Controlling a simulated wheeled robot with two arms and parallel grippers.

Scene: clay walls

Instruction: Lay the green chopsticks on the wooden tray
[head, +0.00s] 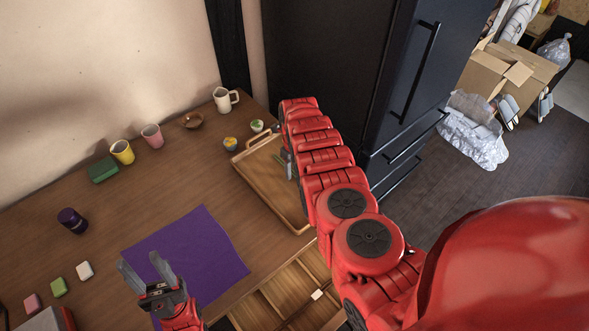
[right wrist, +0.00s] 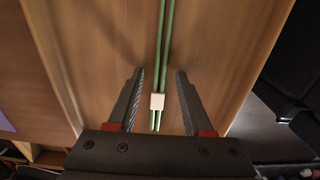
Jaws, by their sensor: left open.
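The green chopsticks (right wrist: 168,45) show in the right wrist view, side by side and lengthwise, with a cream block or band (right wrist: 157,101) across them near one end. They appear to lie on the floor of the wooden tray (right wrist: 95,50). My right gripper (right wrist: 157,72) is open, its fingers apart on either side of the chopsticks and clear of them. In the head view the wooden tray (head: 262,179) sits at the table's right edge, partly hidden by my right arm, which also hides most of the right gripper. My left gripper (head: 141,263) is open and empty above the purple mat.
A purple mat (head: 195,250) lies at the table's front. Cups (head: 152,136), a white mug (head: 224,100), a brown bowl (head: 191,121) and a green box (head: 102,170) stand along the back. An open drawer (head: 285,292) is below the front edge. A dark fridge (head: 335,60) stands behind the tray.

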